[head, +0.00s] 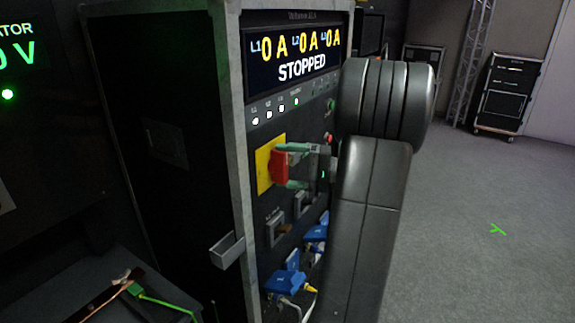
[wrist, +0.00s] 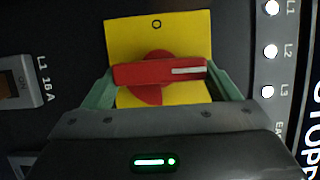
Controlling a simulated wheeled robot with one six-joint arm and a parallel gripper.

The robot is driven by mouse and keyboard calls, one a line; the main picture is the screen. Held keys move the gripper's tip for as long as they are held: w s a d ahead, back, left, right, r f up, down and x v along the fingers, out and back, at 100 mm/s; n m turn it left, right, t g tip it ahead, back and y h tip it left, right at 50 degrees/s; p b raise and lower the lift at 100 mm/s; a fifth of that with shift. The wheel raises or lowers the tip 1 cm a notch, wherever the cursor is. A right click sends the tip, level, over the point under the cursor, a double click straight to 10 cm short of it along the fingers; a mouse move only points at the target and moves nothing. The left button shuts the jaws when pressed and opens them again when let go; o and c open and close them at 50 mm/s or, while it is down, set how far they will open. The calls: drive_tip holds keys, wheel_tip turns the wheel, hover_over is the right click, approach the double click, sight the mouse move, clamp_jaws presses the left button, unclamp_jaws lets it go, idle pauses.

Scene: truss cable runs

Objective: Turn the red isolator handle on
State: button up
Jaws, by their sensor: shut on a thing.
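The red isolator handle (head: 279,170) sits on a yellow plate (head: 263,166) on the front of the dark rack panel. My gripper (wrist: 162,77) reaches it from the right in the head view. Its green fingers are shut on the two ends of the red handle (wrist: 150,73) in the wrist view. The handle lies across that picture and upright on the panel. Its white mark is on the end towards the display. An "O" is printed on the yellow plate (wrist: 185,35), off to the side of the handle. Any other plate marking is hidden or unreadable.
The display (head: 298,57) above reads 0 A three times and "STOPPED". Lit white indicators (head: 268,114) are below it. Breakers (head: 276,228) and blue connectors (head: 287,281) with cables are under the handle. A metal bracket (head: 228,250) juts out lower left. Open floor (head: 480,200) lies right.

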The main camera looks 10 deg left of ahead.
idle(0.3)
drive_tip(key=o, duration=0.9)
drive_tip(key=shift+d, duration=0.1)
drive_tip(key=d+b, duration=0.2)
drive_tip(key=d, duration=1.1)
drive_tip(key=shift+w+d, duration=0.3)
drive_tip(key=shift+d, duration=0.1)
drive_tip(key=shift+a, duration=0.1)
drive_tip(key=a, duration=0.4)
drive_tip(key=a+p, duration=0.1)
drive_tip(key=a, duration=0.4)
drive_tip(key=a+p, duration=0.1)
drive_tip(key=a, duration=0.3)
drive_tip(key=shift+s+a, duration=0.3)
drive_tip(key=shift+a, duration=0.1)
drive_tip(key=shift+d, duration=0.1)
